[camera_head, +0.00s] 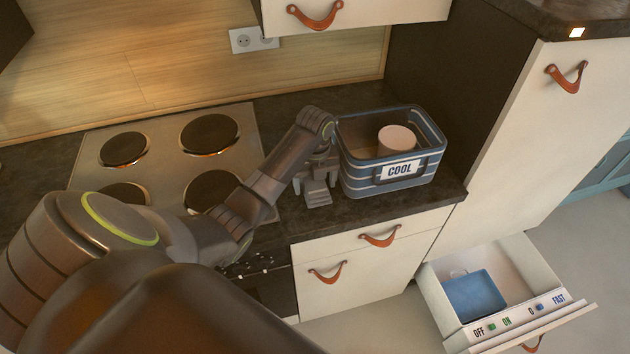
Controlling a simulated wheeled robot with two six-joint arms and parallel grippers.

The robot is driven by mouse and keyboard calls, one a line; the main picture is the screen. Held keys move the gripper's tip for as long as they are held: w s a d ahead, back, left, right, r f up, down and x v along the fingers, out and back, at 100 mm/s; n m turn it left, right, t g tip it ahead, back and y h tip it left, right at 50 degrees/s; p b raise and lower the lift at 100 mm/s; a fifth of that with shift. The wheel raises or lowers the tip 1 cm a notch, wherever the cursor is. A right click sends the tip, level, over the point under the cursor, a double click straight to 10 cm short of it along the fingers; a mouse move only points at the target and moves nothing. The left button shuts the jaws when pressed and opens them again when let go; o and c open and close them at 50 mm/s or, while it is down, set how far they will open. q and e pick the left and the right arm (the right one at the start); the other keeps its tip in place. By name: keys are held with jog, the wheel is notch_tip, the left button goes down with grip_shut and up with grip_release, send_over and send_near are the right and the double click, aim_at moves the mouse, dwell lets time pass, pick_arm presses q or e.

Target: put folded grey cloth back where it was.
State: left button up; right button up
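I cannot make out a folded grey cloth for certain. My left gripper (316,190) points down at the dark counter (375,211), just left of the blue striped basket (415,180). A small grey shape shows at its fingertips; I cannot tell whether it is part of the fingers or a piece of cloth. Whether the fingers are open or shut is also unclear. The basket has a "COOL" label (399,169) and holds a pale pinkish cylinder (396,138). The rest of its inside is partly hidden by its walls. My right gripper is not in view.
A hob (163,168) with several round plates lies left of the gripper, partly behind my arm. An open drawer (531,264) juts out low at the right, with a blue item (473,296) inside. An upper cabinet (356,12) hangs above the counter.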

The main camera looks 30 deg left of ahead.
aim_at(315, 183)
pick_arm(q)
jog(key=shift+o, duration=0.2)
jog(key=shift+r, duration=0.15)
jog(key=shift+r, duration=0.2)
notch_tip(315, 183, up, 5)
jog(key=shift+w+r+p, duration=0.1)
jog(key=shift+r+p, duration=0.1)
jog(key=shift+p, duration=0.25)
notch_tip(315, 183, up, 6)
jog(key=p, duration=0.6)
jog(key=shift+r+p, duration=0.15)
jog(key=shift+p, duration=0.15)
